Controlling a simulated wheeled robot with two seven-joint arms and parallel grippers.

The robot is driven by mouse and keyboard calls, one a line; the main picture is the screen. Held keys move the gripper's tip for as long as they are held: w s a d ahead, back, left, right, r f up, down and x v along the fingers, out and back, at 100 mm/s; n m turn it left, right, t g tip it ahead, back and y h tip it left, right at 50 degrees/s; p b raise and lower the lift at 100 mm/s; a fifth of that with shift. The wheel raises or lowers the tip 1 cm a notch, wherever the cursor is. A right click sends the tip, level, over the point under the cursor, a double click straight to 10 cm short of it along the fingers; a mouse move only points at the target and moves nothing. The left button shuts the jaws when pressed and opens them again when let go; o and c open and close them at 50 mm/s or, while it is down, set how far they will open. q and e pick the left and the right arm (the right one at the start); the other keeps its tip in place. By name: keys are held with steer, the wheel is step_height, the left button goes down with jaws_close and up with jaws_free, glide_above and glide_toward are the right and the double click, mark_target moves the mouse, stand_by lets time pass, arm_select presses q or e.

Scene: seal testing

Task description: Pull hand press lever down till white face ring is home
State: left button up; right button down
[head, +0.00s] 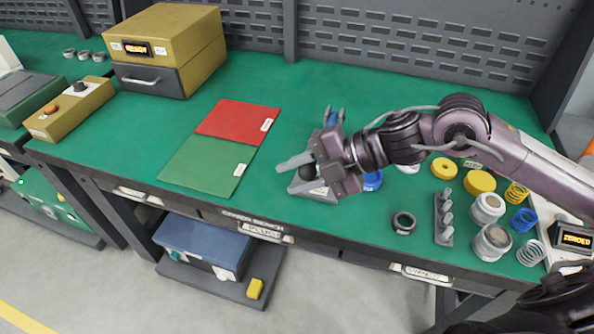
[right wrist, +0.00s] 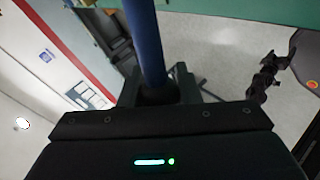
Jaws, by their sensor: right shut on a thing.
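The hand press stands near the middle of the bench's front edge in the head view, mostly hidden behind my right gripper. Its grey base (head: 318,195) and a blue upper part (head: 331,118) show. My right gripper (head: 300,172) is shut on the dark ball knob (head: 309,172) of the lever, low over the base. In the right wrist view the blue lever (right wrist: 146,45) runs down between the fingers (right wrist: 158,85). I cannot make out the white face ring; the press's working end is hidden. My left gripper is not in view.
Green and red mats (head: 238,122) lie left of the press. A black ring (head: 403,222), a grey rack (head: 443,218), white-grey jars (head: 487,208), yellow discs (head: 480,182) and springs (head: 530,252) stand to the right. A yellow box (head: 170,45) stands at the back left.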

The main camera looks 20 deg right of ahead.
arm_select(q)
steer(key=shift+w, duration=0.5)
arm_select(e)
steer(key=shift+f, duration=0.55)
steer(key=c, duration=1.1)
jaws_free()
steer(key=shift+w+d, duration=0.1)
steer(key=shift+o, duration=0.2)
